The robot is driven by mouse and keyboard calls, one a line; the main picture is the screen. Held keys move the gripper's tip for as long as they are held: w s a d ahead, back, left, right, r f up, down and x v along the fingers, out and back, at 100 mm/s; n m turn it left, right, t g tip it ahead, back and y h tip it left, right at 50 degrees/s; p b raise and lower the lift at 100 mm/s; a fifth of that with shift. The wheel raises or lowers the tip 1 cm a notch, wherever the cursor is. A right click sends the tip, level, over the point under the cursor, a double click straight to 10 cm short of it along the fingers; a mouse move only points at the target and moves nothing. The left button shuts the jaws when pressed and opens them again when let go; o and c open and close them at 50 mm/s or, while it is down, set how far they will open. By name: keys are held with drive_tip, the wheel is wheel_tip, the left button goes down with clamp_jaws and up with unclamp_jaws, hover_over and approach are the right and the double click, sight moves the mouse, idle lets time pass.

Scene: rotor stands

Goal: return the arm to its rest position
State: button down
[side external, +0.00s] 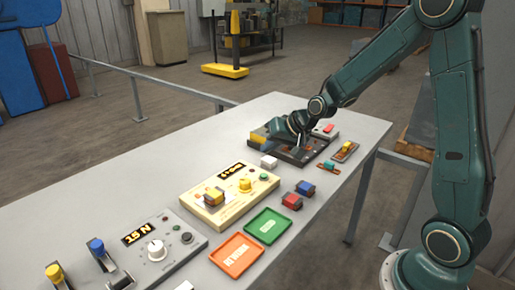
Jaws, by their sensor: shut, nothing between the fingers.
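My gripper (301,143) is at the far end of the table, low over a dark box-like panel (262,134) with a yellow block at its left side. The gripper is shut with nothing visible in it. Its fingertips are small and dark against the panel, so I cannot tell whether they touch it. My arm reaches down to it from the upper right, bent at the elbow.
On the grey table (120,186) stand a cream panel (208,217) with a yellow knob and a grey panel (176,254) with a white knob. A green tray (284,236), an orange tray (252,262), red-and-blue blocks (292,201) and a white cube (268,161) lie nearby. A railing (138,98) runs behind.

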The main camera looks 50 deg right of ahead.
drive_tip(key=s+a+r+n+g, duration=0.2)
drive_tip(key=s+a+r+n, duration=0.3)
drive_tip(key=s+r, duration=0.55)
drive_tip(key=s+a+r+n+g, duration=0.1)
drive_tip(key=s+a, duration=0.2)
drive_tip(key=s, duration=1.4)
drive_tip(key=shift+s+n+h, duration=0.3)
drive_tip(key=shift+s+h, duration=0.1)
